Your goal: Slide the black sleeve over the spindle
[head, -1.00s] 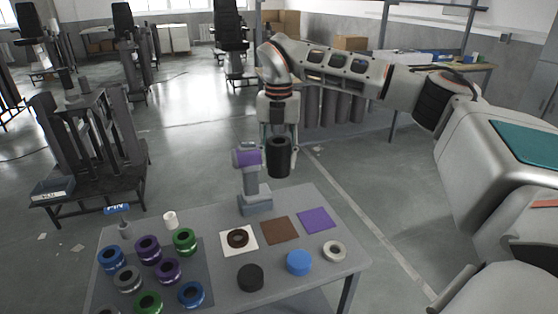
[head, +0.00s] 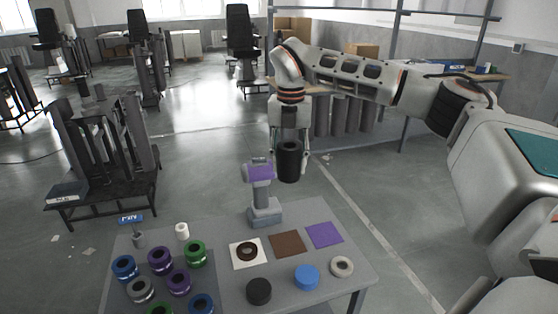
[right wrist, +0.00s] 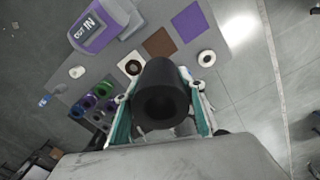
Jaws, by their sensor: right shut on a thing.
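The black sleeve (head: 289,162) is a dark hollow cylinder. My left gripper is not in view.
The grey table (head: 225,285) holds several coloured rings at the left, a white cylinder (head: 182,231), flat squares, a black disc (head: 259,291), a blue disc (head: 307,277) and a pale ring (head: 341,266). The lift frame (head: 105,150) stands on the floor at left, with open floor between.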

